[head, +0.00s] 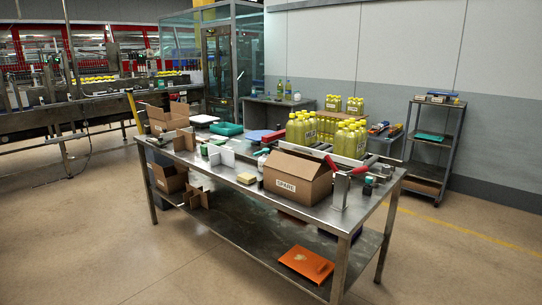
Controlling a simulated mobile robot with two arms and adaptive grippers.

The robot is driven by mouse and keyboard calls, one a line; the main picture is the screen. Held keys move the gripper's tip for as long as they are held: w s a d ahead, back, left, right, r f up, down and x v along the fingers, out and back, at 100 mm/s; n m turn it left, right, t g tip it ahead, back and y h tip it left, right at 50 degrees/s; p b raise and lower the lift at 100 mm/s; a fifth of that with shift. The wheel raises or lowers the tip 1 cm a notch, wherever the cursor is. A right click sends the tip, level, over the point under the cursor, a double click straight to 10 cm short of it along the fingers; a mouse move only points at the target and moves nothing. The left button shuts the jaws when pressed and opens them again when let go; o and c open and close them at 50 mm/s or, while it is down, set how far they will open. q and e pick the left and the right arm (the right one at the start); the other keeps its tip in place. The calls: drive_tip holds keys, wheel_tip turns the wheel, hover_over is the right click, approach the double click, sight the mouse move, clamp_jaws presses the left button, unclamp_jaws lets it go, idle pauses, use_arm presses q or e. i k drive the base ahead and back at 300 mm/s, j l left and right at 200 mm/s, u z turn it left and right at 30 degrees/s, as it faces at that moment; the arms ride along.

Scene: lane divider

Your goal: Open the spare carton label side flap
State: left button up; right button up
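The spare carton (312,188) is a brown cardboard box near the front right of the steel table (240,208). Its white SPARE label (285,185) is on the side facing me. Its top looks covered by brown flaps, but it is too small to tell exactly how each flap lies. Neither of my grippers shows in the head view.
Yellow-capped bottles (350,139) stand behind the carton. A clamp-like fixture with a red handle (360,170) is close on its right. An open carton (168,119) and a teal tray (226,129) are at the table's far left. Open floor (110,250) lies in front.

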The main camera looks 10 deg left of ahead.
sight(303, 168)
drive_tip(key=i+j+u, duration=0.2)
drive_tip(key=i+u, duration=0.3)
drive_tip(key=i, duration=0.4)
drive_tip(key=i+l+u, duration=0.15)
drive_tip(key=i+u, duration=0.35)
drive_tip(key=i, duration=0.4)
drive_tip(key=i+j+z, duration=0.1)
drive_tip(key=i+z, duration=0.3)
drive_tip(key=i+j+z, duration=0.15)
drive_tip(key=z, duration=0.3)
drive_tip(key=i+j+z, duration=0.4)
drive_tip(key=k+l, duration=0.05)
